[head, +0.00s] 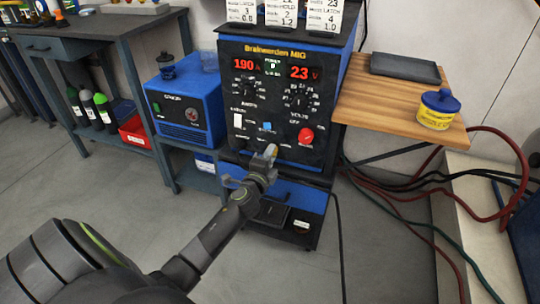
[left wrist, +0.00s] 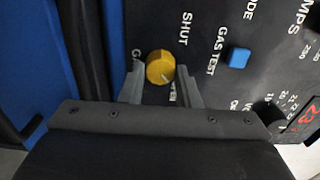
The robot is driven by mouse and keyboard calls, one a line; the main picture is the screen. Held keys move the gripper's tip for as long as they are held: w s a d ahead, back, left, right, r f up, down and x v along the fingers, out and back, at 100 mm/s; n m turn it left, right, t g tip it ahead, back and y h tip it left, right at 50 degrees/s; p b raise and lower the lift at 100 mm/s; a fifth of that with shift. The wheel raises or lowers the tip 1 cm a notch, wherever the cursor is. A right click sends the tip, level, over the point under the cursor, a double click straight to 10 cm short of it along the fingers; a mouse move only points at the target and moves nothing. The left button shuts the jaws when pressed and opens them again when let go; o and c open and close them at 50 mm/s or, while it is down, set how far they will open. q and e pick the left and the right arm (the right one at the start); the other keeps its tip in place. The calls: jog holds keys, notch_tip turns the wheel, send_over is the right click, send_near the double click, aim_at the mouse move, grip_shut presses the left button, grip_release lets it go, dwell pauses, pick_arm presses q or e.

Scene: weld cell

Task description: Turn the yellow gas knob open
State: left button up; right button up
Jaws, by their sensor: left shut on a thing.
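The yellow gas knob (left wrist: 160,66) sits on the dark front panel of the welder (head: 272,105), between the two fingers of my left gripper (left wrist: 160,82). The fingers are shut on its sides. The word "SHUT" stands above the knob there. My right gripper is not in view.
A blue gas-test button (left wrist: 238,57) is close to the knob. A red knob (head: 306,136) is to its right on the panel. A blue cooler unit (head: 185,105) stands left of the welder. A wooden shelf (head: 385,105) holds a yellow-and-blue tub (head: 438,108). Cables hang below the shelf.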

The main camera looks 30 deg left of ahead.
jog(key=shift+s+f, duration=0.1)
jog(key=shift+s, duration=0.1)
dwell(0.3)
pick_arm(q)
jog(key=o, duration=0.9)
jog(key=shift+o, duration=0.2)
jog(key=shift+s, duration=0.1)
jog(key=v, duration=1.7)
jog(key=shift+d+p, duration=0.15)
jog(key=shift+p, duration=0.15)
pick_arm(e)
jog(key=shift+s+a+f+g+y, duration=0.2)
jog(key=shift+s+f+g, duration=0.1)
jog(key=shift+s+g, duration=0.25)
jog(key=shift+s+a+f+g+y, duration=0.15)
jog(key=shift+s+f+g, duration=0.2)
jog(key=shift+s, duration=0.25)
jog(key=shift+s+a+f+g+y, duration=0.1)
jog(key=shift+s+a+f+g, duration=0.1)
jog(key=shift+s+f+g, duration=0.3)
pick_arm(q)
jog(key=shift+s, duration=0.1)
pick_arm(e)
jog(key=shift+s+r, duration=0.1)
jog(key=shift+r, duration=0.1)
